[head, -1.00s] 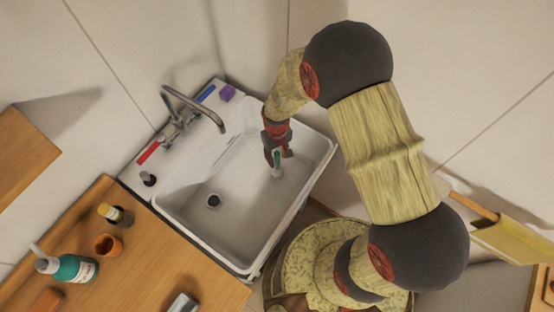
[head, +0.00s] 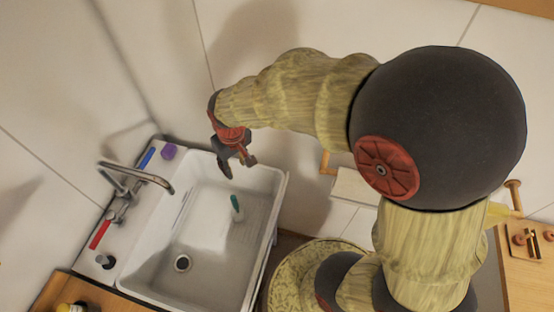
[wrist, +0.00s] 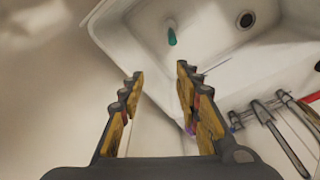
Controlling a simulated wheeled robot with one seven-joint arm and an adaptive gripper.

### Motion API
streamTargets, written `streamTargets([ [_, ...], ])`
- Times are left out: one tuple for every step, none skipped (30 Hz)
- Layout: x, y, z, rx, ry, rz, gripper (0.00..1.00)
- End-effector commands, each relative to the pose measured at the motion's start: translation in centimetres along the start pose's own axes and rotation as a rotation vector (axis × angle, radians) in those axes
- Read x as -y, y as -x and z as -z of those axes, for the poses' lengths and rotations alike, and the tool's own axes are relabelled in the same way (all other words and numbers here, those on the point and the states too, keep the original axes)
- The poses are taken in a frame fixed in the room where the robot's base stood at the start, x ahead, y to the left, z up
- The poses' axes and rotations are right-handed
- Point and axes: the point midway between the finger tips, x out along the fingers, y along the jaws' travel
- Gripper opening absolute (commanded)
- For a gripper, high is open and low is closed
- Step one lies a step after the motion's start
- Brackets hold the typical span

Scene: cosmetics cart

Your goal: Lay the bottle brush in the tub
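The bottle brush (head: 237,205), with a teal handle and a pale end, is inside the white tub (head: 210,255), toward its far right part. It also shows in the wrist view (wrist: 172,37), apart from the fingers. My gripper (head: 238,166) is above the tub's back edge, open and empty. In the wrist view, my gripper's (wrist: 160,74) two fingers are spread with nothing between them. I cannot tell whether the brush lies fully flat.
A metal faucet (head: 145,178) stands on the tub's left ledge, near a blue item (head: 147,158), a purple item (head: 169,151) and a red item (head: 100,234). The drain (head: 182,263) is clear. A wooden counter (head: 95,292) borders the tub's front left.

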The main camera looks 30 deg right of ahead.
Motion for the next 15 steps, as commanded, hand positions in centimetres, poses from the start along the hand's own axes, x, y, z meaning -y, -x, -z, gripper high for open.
streamTargets([
  [-0.6, 3.0, -0.5, -0.038, -0.02, -0.004, 0.33],
  [-0.9, 4.5, -0.9, -0.056, -0.031, -0.007, 0.33],
  [-1.3, 6.4, -1.7, -0.078, -0.046, -0.01, 0.33],
  [-1.6, 7.9, -2.2, -0.097, -0.057, -0.012, 0.33],
  [-1.8, 9.2, -2.8, -0.114, -0.068, -0.015, 0.33],
  [-2.1, 10.9, -3.7, -0.138, -0.083, -0.018, 0.33],
  [-2.3, 12.1, -4.5, -0.155, -0.094, -0.021, 0.33],
  [-2.5, 13.3, -5.2, -0.173, -0.105, -0.024, 0.33],
  [-2.6, 14.7, -6.3, -0.196, -0.119, -0.027, 0.33],
  [-2.8, 15.6, -7.1, -0.213, -0.129, -0.03, 0.33],
  [-2.9, 16.4, -7.9, -0.228, -0.138, -0.033, 0.33],
  [-3.0, 17.4, -9.0, -0.247, -0.149, -0.036, 0.33],
  [-3.0, 18.0, -9.7, -0.26, -0.157, -0.039, 0.33],
  [-3.1, 18.6, -10.3, -0.272, -0.165, -0.041, 0.33],
  [-3.1, 19.2, -11.2, -0.286, -0.174, -0.044, 0.33],
])
